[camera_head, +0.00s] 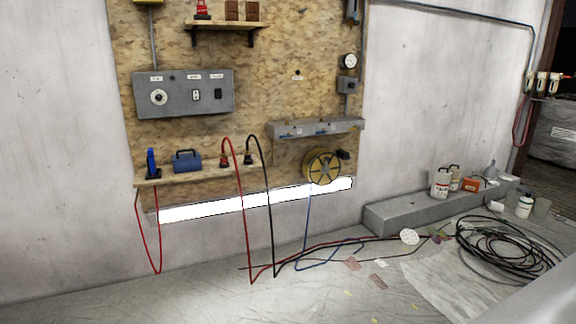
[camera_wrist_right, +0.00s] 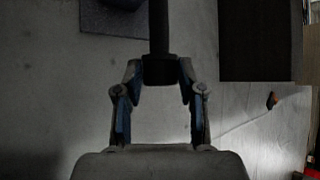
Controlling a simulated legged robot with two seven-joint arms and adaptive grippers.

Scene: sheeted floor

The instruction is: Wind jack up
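In the right wrist view my right gripper (camera_wrist_right: 160,75) has its two fingers on either side of the thick dark end of a dark rod (camera_wrist_right: 159,28). The fingertips appear to touch that end, so the gripper looks shut on it. The rod runs away to the top edge of the view, and its far end is out of sight. I cannot make out a whole jack in either view; the rod may be its handle. Neither gripper shows in the head view, and my left gripper is not in view.
A wooden panel (camera_head: 275,95) with a grey control box (camera_head: 184,92), a yellow reel (camera_head: 322,168) and hanging cables stands at the wall. Coiled hoses (camera_head: 510,245) lie on the right of the floor. A dark block (camera_wrist_right: 260,40) shows at the upper right of the wrist view.

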